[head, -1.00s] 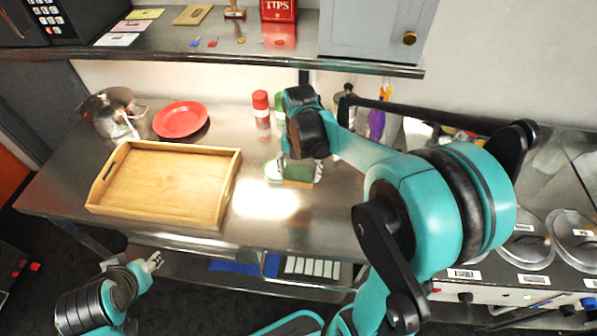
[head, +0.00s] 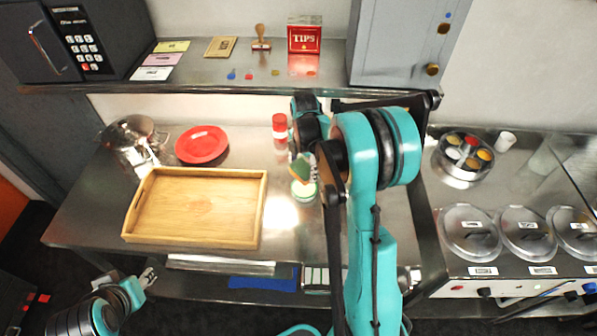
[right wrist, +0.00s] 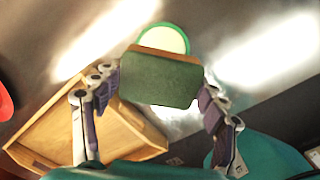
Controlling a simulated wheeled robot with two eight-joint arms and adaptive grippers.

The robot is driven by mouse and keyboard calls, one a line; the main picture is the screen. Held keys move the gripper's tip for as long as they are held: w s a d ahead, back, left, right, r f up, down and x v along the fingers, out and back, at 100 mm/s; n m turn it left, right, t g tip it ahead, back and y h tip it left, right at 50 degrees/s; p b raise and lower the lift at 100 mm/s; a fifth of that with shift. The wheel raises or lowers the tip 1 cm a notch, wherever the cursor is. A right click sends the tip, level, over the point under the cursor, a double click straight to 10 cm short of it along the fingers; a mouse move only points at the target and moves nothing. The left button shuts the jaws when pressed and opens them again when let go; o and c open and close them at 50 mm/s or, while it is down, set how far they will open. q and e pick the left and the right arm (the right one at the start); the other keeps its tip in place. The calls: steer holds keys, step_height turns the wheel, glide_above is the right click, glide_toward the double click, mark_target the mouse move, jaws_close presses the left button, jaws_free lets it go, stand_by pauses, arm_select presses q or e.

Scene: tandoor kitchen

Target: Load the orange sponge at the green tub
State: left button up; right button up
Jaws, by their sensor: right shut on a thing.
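The sponge, with a green face and an orange-brown layer, is held between the fingers of my right gripper (right wrist: 160,88). In the right wrist view its green face (right wrist: 158,80) is toward the camera. In the head view the sponge (head: 299,168) is tilted, just above and behind the round green tub (head: 303,191). The tub has a green rim and a pale inside; in the right wrist view it (right wrist: 165,38) is partly hidden behind the sponge. My left gripper (head: 148,277) is low at the left, away from the counter top; its fingers are too small to judge.
A wooden tray (head: 260,210) lies left of the tub. A red plate (head: 202,145), a steel pot (head: 135,135) and a red-capped bottle (head: 280,128) stand farther back. A shelf (head: 200,80) overhangs the counter. Lidded steel pots (head: 470,230) are at the right.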

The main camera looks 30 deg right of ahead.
steer(key=shift+s+d+f, duration=0.1)
steer(key=shift+d+f, duration=0.2)
steer(key=shift+f, duration=0.15)
steer(key=shift+d+f+b, duration=0.1)
steer(key=shift+f+b, duration=0.3)
steer(key=shift+b, duration=0.1)
steer(key=shift+f+b, duration=1.45)
steer(key=shift+f, duration=0.8)
steer(key=shift+f+b, duration=0.55)
steer(key=shift+r, duration=0.15)
steer(key=shift+r+p, duration=2.25)
steer(key=shift+r, duration=1.2)
steer(key=shift+f, duration=0.1)
